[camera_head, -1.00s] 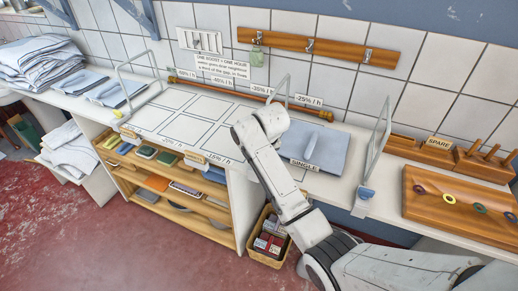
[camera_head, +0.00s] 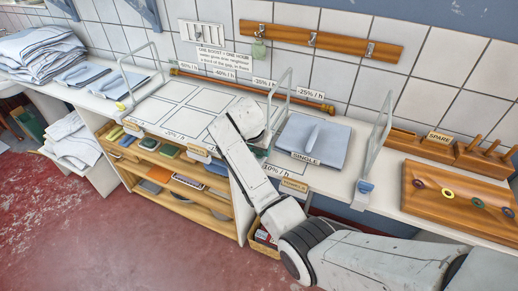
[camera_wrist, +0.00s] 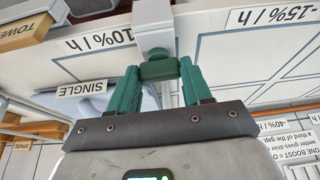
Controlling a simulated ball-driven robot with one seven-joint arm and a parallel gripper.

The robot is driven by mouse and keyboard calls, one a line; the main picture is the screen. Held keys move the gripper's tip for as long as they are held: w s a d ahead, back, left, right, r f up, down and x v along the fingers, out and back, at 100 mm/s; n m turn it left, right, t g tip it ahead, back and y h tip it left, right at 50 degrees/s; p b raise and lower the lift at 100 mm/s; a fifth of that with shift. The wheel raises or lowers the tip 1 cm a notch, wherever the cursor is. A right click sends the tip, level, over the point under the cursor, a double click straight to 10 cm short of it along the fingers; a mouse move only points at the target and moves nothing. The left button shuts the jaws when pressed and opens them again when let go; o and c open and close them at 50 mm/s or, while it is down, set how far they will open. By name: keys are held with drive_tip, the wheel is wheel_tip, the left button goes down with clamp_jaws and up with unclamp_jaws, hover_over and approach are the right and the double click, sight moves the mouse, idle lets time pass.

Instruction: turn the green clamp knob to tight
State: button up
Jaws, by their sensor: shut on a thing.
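The green clamp knob (camera_wrist: 158,67) shows in the wrist view, just below a pale clamp body (camera_wrist: 152,28) at the edge of the white worktop. My gripper (camera_wrist: 159,61) has its two green fingers on either side of the knob, shut on it. The fingers and knob are close in colour, so the exact contact is hard to make out. In the head view my wrist hides most of the clamp and knob, at the foot of the middle wire frame (camera_head: 279,100). The knob's tightness cannot be read.
A grey-blue folded cloth (camera_head: 325,135) lies right of the wire frame, behind the SINGLE label (camera_head: 306,158). A right wire frame has a blue clamp (camera_head: 364,187). Shelves (camera_head: 180,185) of folded items stand under the worktop. A wooden peg board (camera_head: 450,190) lies right.

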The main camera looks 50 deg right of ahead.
drive_tip(key=shift+m, duration=0.3)
drive_tip(key=o, duration=1.1)
drive_tip(key=shift+c, duration=0.2)
drive_tip(key=b+v, duration=0.1)
drive_tip(key=v, duration=0.9)
drive_tip(key=shift+a+r, duration=0.15)
drive_tip(key=shift+r, duration=0.25)
drive_tip(key=shift+w, duration=0.1)
